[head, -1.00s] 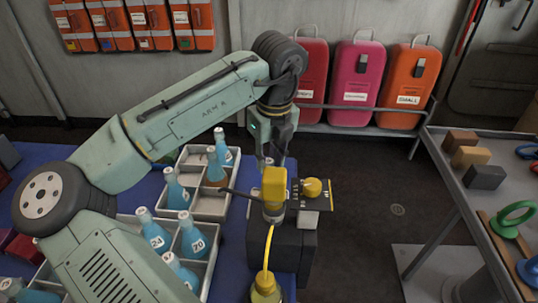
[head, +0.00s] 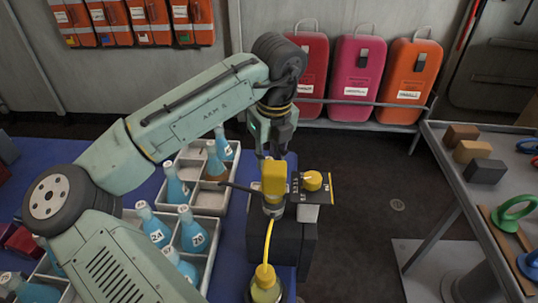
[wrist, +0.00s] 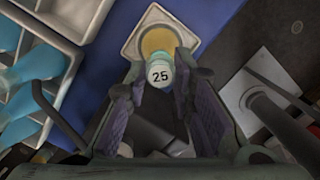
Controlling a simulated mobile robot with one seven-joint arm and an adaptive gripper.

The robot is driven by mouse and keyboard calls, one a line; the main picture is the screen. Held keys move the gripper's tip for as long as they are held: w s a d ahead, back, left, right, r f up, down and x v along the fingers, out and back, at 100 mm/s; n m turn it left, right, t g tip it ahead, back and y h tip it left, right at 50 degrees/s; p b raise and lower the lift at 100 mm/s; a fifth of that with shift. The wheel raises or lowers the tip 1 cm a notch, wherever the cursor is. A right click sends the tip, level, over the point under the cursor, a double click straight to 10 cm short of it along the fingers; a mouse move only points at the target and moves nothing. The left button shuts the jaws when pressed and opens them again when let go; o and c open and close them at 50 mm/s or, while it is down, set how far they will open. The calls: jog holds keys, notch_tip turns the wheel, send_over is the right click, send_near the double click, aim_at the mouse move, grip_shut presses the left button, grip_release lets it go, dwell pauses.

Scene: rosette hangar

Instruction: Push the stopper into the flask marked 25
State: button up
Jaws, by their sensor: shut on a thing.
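In the wrist view a small pale blue-green piece with a white round label reading 25 (wrist: 160,75) shows between the fingertips. I cannot tell whether it is the flask's neck or its stopper. Just beyond it is an amber round surface (wrist: 157,41) in a white square holder (wrist: 134,42). My gripper (wrist: 160,65) is shut on the piece marked 25. In the head view my gripper (head: 272,150) points down behind the yellow-topped device (head: 274,180), and what it holds is hidden there.
The yellow-topped device sits on a dark box (head: 285,245), with a yellow tube to a yellow bottle (head: 266,287). A grey table (head: 462,205) stands at right, across open floor.

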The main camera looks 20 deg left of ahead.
jog(key=shift+f, duration=0.15)
jog(key=shift+f, duration=0.25)
dwell(0.5)
jog(key=o, duration=1)
jog(key=o, duration=0.5)
